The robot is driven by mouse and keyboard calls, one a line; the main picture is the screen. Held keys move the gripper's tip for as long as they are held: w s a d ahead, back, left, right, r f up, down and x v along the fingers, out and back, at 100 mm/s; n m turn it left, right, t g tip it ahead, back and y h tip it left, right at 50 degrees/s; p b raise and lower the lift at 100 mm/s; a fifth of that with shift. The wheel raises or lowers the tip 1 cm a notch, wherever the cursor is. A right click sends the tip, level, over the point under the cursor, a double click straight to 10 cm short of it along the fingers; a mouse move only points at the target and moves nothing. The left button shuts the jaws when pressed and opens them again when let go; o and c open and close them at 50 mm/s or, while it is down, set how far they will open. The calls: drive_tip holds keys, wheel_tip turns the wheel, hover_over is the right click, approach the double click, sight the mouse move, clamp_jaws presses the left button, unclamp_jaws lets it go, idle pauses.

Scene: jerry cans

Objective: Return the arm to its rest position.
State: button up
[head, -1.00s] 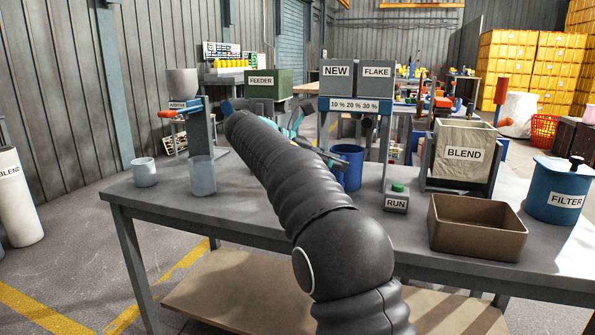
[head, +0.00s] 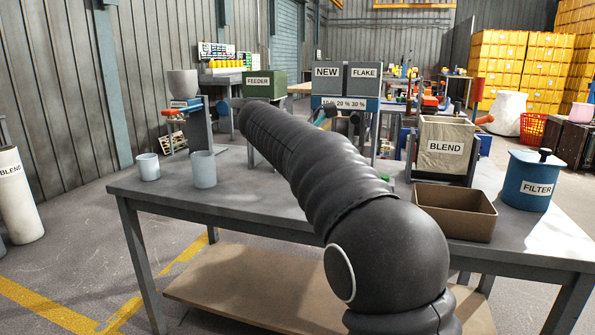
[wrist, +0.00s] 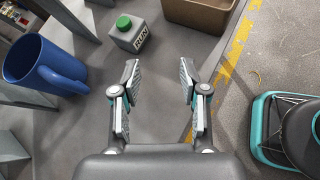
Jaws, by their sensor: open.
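My arm reaches over the table (head: 240,205) in the head view, its black ribbed sleeve crossing the middle of the picture. My gripper (wrist: 159,75) shows in the wrist view with its two fingers apart and nothing between them. It is mostly hidden behind the arm in the head view. In the wrist view a grey box marked RUN with a green button (wrist: 127,32) lies just beyond the left fingertip, apart from it. A blue mug (wrist: 45,68) is to the left of the fingers, also apart.
A brown open bin (head: 455,212), a blue FILTER container (head: 530,188) and a BLEND bag (head: 445,145) stand on the table's right. Two grey cups (head: 203,170) stand at the left. NEW and FLAKE hoppers (head: 345,78) stand at the back. The table's front left is clear.

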drive_tip(key=s+d+f+m+y+p, duration=0.1)
drive_tip(key=s+d+f+m+y, duration=0.2)
drive_tip(key=s, duration=0.6)
drive_tip(key=s+d+f+m+y+p, duration=0.1)
drive_tip(key=s+d+m+y, duration=0.3)
drive_tip(key=s, duration=0.5)
drive_tip(key=s+a+f+m+t+y+p, duration=0.1)
drive_tip(key=s+f+m+y, duration=0.1)
drive_tip(key=s+f+m, duration=0.3)
drive_tip(key=s+f+m+y+p, duration=0.1)
drive_tip(key=s+f+m, duration=0.5)
drive_tip(key=s, duration=0.7)
drive_tip(key=shift+a+f+m+t+y, duration=0.35)
drive_tip(key=shift+m+y, duration=0.25)
drive_tip(key=shift+m, duration=0.2)
drive_tip(key=shift+c, duration=0.2)
